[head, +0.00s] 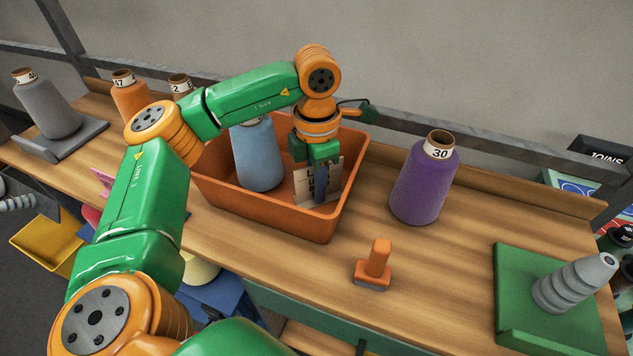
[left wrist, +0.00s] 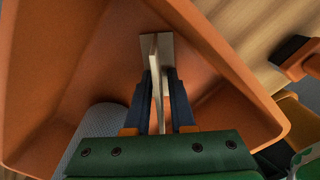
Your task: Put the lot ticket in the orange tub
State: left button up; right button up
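The orange tub (head: 285,218) stands on the wooden bench and fills most of the left wrist view (left wrist: 225,60). My left gripper (head: 320,185) points down into the tub, right of the blue cone. The lot ticket (head: 304,187), a pale card with dark print, is between its fingers inside the tub. In the left wrist view the ticket (left wrist: 155,55) shows nearly edge-on between the dark fingers, with a wider pale part at its far end. The gripper looks shut on it. I cannot tell whether the ticket touches the tub floor. My right gripper is not in view.
A blue yarn cone (head: 257,158) stands in the tub's left part. Right of the tub are a purple cone (head: 424,185) marked 30, an orange-handled tool (head: 375,265) and a green board (head: 515,310) with a grey spool. A metal rail (head: 470,149) runs behind.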

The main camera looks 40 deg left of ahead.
pick_arm(q)
jog(key=shift+o, duration=0.2)
jog(key=shift+r, duration=0.15)
notch_tip(320, 180, up, 7)
jog(key=shift+f, duration=0.2)
notch_tip(320, 180, up, 6)
jog(key=p, duration=0.3)
jog(key=shift+f, duration=0.15)
jog(key=shift+f, duration=0.1)
